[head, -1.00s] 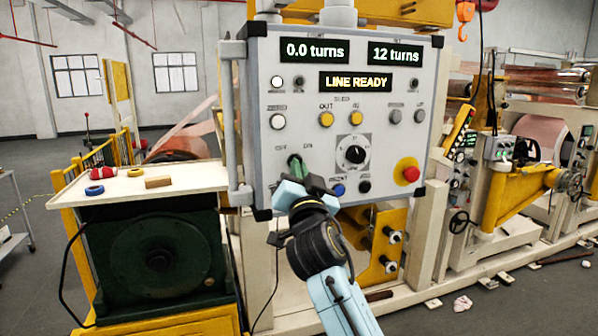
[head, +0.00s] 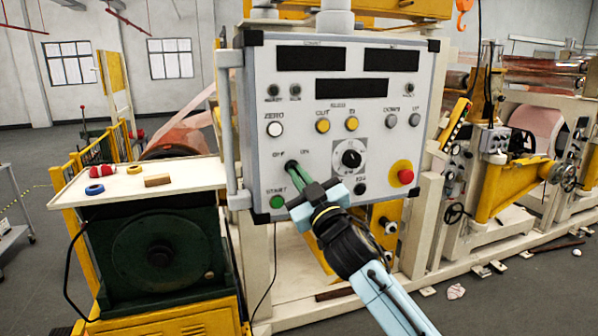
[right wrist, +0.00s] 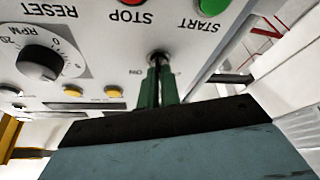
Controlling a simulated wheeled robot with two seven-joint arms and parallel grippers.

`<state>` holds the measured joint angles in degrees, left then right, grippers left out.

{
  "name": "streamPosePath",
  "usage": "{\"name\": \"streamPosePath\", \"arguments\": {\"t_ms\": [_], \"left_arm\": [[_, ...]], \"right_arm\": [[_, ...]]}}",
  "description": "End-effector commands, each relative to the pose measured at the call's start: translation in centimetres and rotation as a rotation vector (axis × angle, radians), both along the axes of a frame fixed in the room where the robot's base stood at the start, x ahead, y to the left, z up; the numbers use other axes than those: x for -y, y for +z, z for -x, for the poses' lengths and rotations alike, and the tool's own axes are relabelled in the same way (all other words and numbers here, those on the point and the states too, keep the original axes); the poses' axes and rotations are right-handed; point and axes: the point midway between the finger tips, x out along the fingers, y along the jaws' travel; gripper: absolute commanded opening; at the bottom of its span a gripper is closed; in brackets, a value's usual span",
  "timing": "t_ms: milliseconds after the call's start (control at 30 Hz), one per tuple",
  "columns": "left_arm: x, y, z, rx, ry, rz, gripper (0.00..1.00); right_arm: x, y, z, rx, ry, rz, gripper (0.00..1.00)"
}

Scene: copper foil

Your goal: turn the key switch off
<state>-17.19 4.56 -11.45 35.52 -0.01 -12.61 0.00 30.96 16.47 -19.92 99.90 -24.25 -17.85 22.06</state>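The key switch (head: 291,166) is at the lower left of the grey control panel (head: 270,100), near the OFF and ON labels. My right gripper (head: 297,172) reaches it from the lower right, with its green fingers closed around the key. In the right wrist view the fingertips (right wrist: 158,68) meet at the key switch (right wrist: 158,57), with only a thin gap between them; the key itself is mostly hidden. The panel's three displays (head: 352,88) are dark. My left gripper is not in view.
A green START button (head: 277,202) is just below the switch. A red mushroom button (head: 405,176) on yellow is at the panel's right. A side table (head: 120,190) with tape rolls and a wooden block stands left. The yellow machine frame (head: 510,190) fills the right.

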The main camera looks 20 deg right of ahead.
Motion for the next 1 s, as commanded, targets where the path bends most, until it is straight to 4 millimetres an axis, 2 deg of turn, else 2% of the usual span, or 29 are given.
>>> {"name": "streamPosePath", "arguments": {"t_ms": [300,867,900,1000], "left_arm": [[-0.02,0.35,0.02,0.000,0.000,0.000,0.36],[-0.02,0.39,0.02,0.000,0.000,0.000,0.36],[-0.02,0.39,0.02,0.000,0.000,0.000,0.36],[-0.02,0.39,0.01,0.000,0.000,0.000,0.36]], "right_arm": [[0.13,0.02,-0.02,0.004,-0.001,0.126,0.00],[0.14,0.02,-0.02,0.004,-0.001,0.152,0.00],[0.14,0.02,-0.02,0.005,-0.002,0.152,0.10],[0.14,0.03,-0.02,0.005,-0.001,0.151,0.23]]}}
